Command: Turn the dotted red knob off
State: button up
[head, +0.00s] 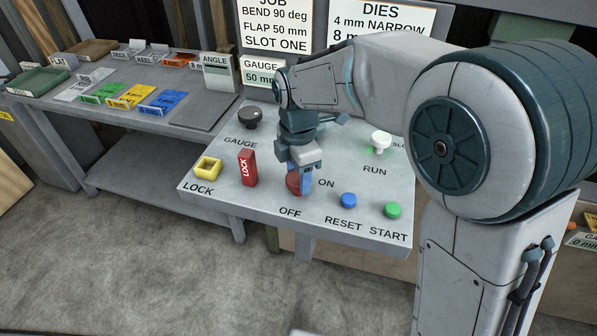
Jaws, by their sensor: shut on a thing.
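The red knob (293,183) is on the sloped grey control panel (228,203), between the labels ON and OFF. My gripper (304,181) points down at it and is shut on it. The fingers and wrist cover much of the knob, so its dot and the way it is turned cannot be seen. The OFF label (290,212) lies in front of the knob and the ON label (326,182) lies to its right.
Around the knob are a red LOCK block (247,168), a yellow square socket (208,167), a black GAUGE knob (251,118), a blue RESET button (348,200), a green START button (393,210) and a pale green-lit RUN knob (380,142). A bench (60,108) with coloured pieces stands left.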

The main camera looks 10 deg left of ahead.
aim_at(298, 177)
jog(key=m, duration=0.4)
jog(key=shift+m, duration=0.4)
jog(key=m+b, duration=0.1)
jog(key=m, duration=0.8)
jog(key=shift+r+m+b, duration=0.1)
jog(key=shift+m+b, duration=0.2)
jog(key=shift+m, duration=1.5)
jog(key=o, duration=1)
notch_tip(298, 177, up, 14)
jog(key=shift+f, duration=0.1)
